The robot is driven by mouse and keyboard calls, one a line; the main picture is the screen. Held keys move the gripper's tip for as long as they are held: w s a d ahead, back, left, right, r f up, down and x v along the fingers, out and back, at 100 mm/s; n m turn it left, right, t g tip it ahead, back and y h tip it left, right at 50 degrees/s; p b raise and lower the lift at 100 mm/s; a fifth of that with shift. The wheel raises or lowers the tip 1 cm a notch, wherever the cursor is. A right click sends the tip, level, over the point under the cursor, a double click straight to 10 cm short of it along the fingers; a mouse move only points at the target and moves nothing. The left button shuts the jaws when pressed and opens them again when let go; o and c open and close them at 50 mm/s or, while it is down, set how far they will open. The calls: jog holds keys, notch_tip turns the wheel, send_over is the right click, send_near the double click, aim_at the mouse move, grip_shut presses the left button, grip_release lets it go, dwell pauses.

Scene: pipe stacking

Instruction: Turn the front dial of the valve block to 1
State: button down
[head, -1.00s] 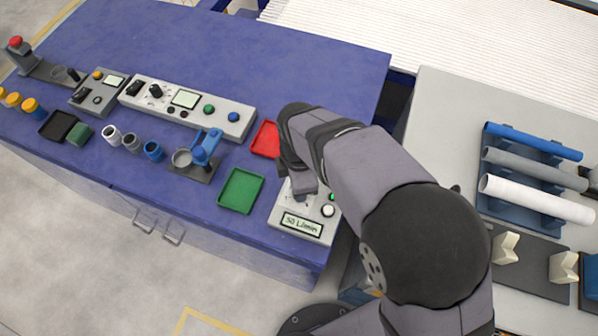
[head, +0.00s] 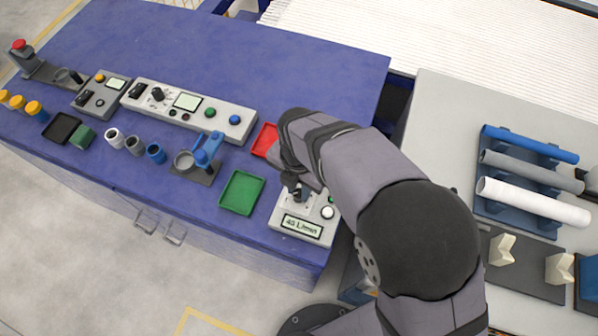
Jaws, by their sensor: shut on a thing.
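The valve block (head: 286,222) is a light grey box near the front right corner of the blue table. Its front display (head: 302,226) reads 45 L/min. A white round button and a green light show on its right side. My gripper (head: 299,193) is over the top of this block, pointing down, and is shut on a dial there. The dial is mostly hidden by the gripper and my arm, so its marks and pointer cannot be read.
A green tray (head: 241,193) lies just left of the block, and a red tray (head: 264,140) lies behind, partly covered by my arm. A blue clamp stand (head: 203,160) is further left. A long control panel (head: 188,105) stands behind. Pipes (head: 533,201) lie on a right-hand rack.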

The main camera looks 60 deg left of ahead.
aim_at(299, 192)
dwell(0.4)
jog(key=c, duration=1.5)
grip_release()
jog(key=shift+c, duration=0.2)
jog(key=shift+r, duration=0.1)
jog(key=shift+r+b, duration=0.85)
jog(key=shift+r, duration=2.8)
